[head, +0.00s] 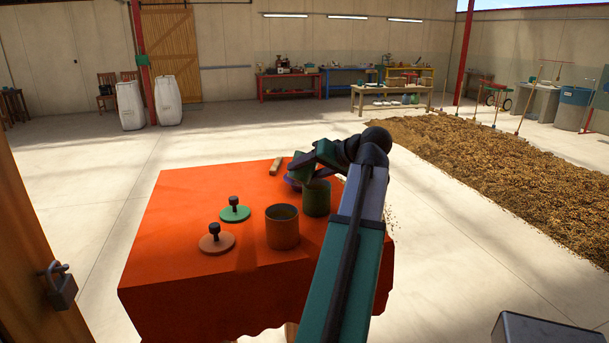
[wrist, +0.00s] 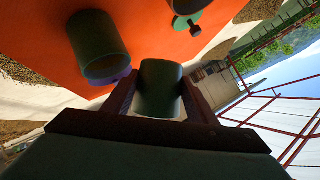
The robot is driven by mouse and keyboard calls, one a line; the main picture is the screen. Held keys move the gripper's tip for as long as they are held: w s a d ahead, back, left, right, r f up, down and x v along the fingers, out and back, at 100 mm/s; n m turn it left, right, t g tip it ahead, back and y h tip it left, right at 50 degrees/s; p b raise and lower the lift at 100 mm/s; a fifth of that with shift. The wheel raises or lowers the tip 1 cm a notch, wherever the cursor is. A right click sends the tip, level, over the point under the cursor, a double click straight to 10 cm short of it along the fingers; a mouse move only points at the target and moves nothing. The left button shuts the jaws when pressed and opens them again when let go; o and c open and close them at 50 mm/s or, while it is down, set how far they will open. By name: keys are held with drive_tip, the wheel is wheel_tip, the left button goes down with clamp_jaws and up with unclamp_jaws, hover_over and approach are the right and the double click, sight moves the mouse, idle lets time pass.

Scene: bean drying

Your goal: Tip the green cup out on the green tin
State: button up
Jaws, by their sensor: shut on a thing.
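My gripper (wrist: 160,100) is shut on the green cup (wrist: 161,88), a small dark green cylinder between its two fingers. In the head view the cup (head: 301,166) is held just above and beyond the green tin (head: 316,198). The green tin stands open and upright on the orange cloth. It also shows in the wrist view (wrist: 97,38), beside the held cup and apart from it. The cup looks tilted in the head view, but its mouth and contents cannot be made out.
The orange-clothed table (head: 190,190) also bears a brown tin (head: 282,229), a green lid (head: 235,213), an orange lid (head: 216,244) and a wooden piece (head: 276,166). A purple thing (head: 292,183) is partly hidden behind the green tin. The table's left part is clear.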

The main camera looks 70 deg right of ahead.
drive_tip(key=shift+f+n+h+b, duration=0.35)
drive_tip(key=shift+n+h+b, duration=0.25)
drive_tip(key=shift+b, duration=0.8)
drive_tip(key=shift+d+r+g, duration=0.15)
drive_tip(key=shift+g, duration=0.15)
drive_tip(key=shift+n+h+b, duration=0.3)
drive_tip(key=shift+h+b, duration=0.1)
drive_tip(key=shift+f+b, duration=0.35)
drive_tip(key=shift+b, duration=0.35)
drive_tip(key=shift+s+d+f+n+h+b, duration=0.2)
drive_tip(key=shift+n+h+b, duration=0.35)
drive_tip(key=shift+b, duration=0.5)
drive_tip(key=shift+d+r+n+h+b, duration=0.1)
drive_tip(key=shift+d+n+h+b, duration=0.05)
drive_tip(key=shift+n+h+b, duration=0.15)
drive_tip(key=shift+r, duration=0.1)
